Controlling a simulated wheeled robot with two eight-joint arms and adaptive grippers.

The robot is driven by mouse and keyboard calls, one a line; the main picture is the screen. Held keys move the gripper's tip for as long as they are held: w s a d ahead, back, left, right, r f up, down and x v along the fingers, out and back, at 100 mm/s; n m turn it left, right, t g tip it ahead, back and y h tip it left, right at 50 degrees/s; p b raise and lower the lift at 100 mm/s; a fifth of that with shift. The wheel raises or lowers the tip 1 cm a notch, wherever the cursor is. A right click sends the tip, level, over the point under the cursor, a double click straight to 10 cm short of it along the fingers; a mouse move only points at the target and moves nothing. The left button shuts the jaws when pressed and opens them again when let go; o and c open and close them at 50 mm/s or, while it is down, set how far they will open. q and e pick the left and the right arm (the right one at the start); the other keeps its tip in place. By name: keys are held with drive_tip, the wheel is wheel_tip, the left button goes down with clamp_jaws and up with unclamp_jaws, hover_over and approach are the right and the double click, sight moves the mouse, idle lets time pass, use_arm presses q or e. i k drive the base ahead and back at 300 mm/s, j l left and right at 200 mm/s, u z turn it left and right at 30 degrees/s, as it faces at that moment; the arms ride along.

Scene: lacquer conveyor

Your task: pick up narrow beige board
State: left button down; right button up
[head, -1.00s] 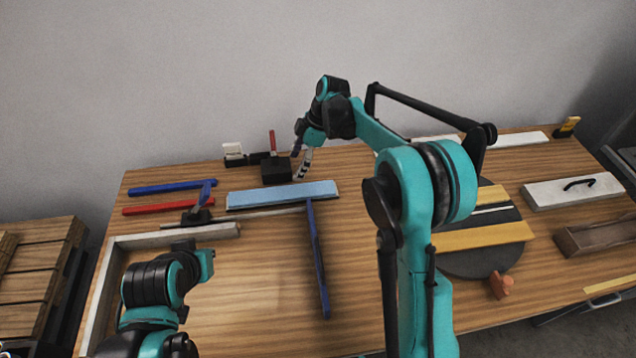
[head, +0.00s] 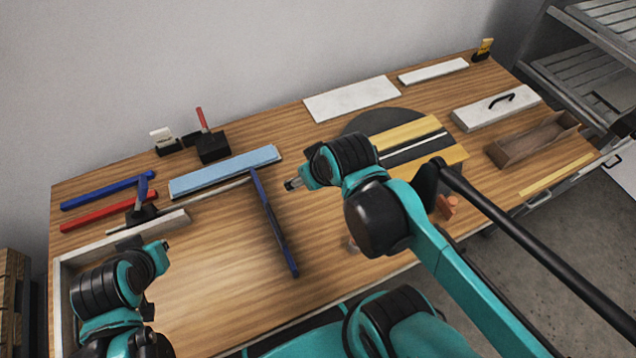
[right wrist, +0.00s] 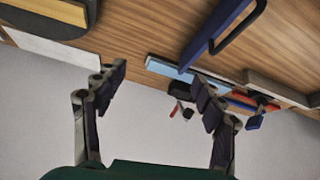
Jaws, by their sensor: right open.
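A narrow yellow-beige strip (head: 556,175) lies along the table's front right edge in the head view. Wider yellow-beige boards (head: 405,133) lie on a dark round disc (head: 365,121); I cannot tell surely which piece is the task's board. My right gripper (head: 293,184) is over the middle of the table, left of the disc and apart from the boards. In the right wrist view its two fingers (right wrist: 160,88) are spread with nothing between them. My left gripper (head: 163,246) is at the lower left; its fingers are too small to read.
A blue bar (head: 274,224) and a light blue block (head: 225,171) lie left of my right gripper. White boards (head: 352,98) lie at the back. A handled white block (head: 495,107) and a brown wooden trough (head: 532,140) stand at the right.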

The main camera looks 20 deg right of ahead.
sight(455, 154)
drive_tip(key=k+l+z, duration=0.15)
drive_tip(key=l+z, duration=0.2)
drive_tip(key=k+l+z, duration=0.1)
drive_tip(key=l+z, duration=0.2)
drive_tip(key=l, duration=0.15)
drive_tip(key=k+l+z, duration=0.1)
drive_tip(key=l+z, duration=0.25)
